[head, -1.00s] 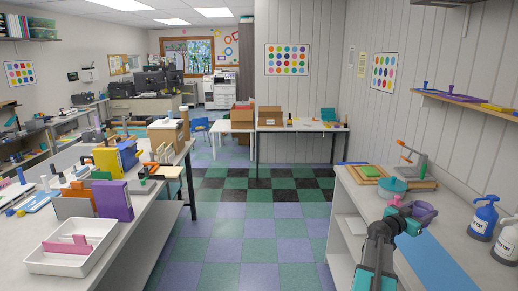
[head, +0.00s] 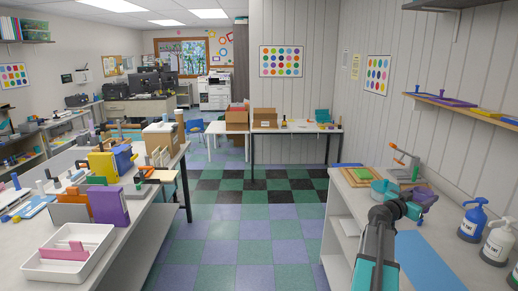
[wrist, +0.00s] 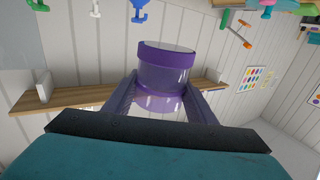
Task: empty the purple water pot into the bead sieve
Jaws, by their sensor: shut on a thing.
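The purple water pot (head: 426,197) is in my gripper (head: 416,203), above the right-hand counter. In the wrist view the pot (wrist: 166,68) sits between both fingers (wrist: 160,105), which are shut on its sides. The room looks rolled over in that view, and the pot looks tipped in the head view. A teal round vessel (head: 383,187), perhaps the bead sieve, is on the counter just left of and beyond my gripper. My wrist partly covers it. I cannot see any contents or flow.
A wooden board with a green block (head: 352,178) and an orange-handled clamp (head: 402,160) stand behind. Spray bottles (head: 473,220) stand at the right. A blue mat (head: 428,262) lies in front. A wall shelf (head: 460,105) is above.

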